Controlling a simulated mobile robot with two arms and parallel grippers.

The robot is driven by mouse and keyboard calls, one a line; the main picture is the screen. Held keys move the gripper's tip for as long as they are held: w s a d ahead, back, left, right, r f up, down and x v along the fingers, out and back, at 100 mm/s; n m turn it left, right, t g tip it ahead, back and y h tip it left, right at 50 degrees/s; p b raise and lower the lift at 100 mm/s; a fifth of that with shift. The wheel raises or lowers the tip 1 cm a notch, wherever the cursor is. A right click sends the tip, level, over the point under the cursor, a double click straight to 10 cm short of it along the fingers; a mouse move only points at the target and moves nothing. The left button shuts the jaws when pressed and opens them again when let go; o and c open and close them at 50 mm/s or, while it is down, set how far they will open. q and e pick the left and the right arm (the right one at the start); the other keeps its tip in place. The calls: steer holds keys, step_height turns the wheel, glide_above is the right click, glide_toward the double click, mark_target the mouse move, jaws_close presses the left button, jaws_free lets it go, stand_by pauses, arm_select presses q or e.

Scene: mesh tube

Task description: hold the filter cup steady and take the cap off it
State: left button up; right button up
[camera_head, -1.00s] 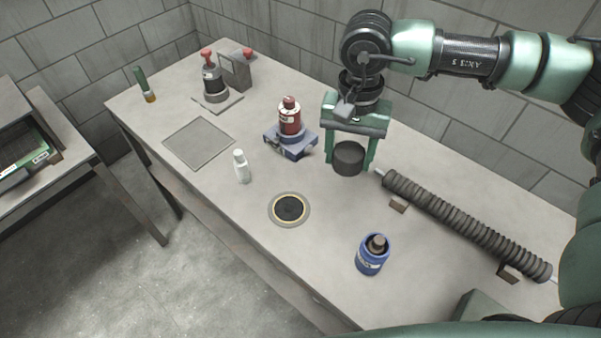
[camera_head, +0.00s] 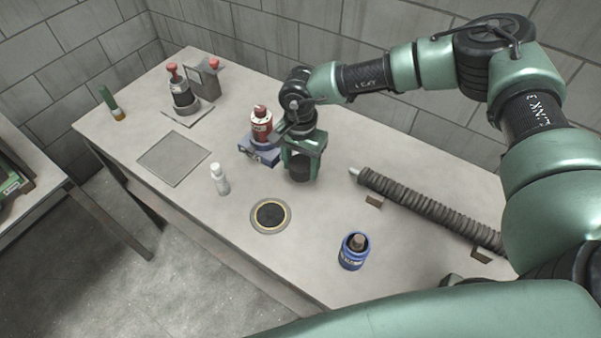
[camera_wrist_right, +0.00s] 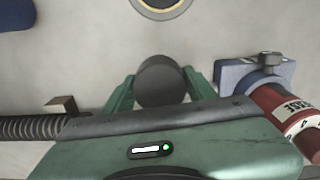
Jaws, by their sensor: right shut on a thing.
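A dark, short cylinder (camera_head: 300,173), which looks like the filter cup, is between the fingers of my right gripper (camera_head: 302,172). The right wrist view shows it too (camera_wrist_right: 160,82), with a green finger against each side, so the gripper is shut on it. Its round, plain dark end faces that camera. I cannot tell a separate cap from the cup, nor whether the cylinder touches the table. My left gripper is not in view.
A red bottle (camera_head: 261,122) stands in a blue holder (camera_head: 262,153) close left of the gripper. A ribbed hose (camera_head: 430,207) lies to the right. A ringed dark disc (camera_head: 270,216), a white bottle (camera_head: 220,180) and a blue jar (camera_head: 353,251) stand nearer the front. A flat grey plate (camera_head: 173,158) lies left.

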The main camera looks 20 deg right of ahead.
mark_target(301, 177)
step_height(301, 177, down, 5)
steer(key=shift+r+p, duration=0.2)
steer(key=shift+p, duration=0.2)
steer(key=shift+f, duration=0.1)
steer(key=shift+f, duration=0.15)
steer(key=o, duration=1.6)
steer(key=shift+c, duration=0.2)
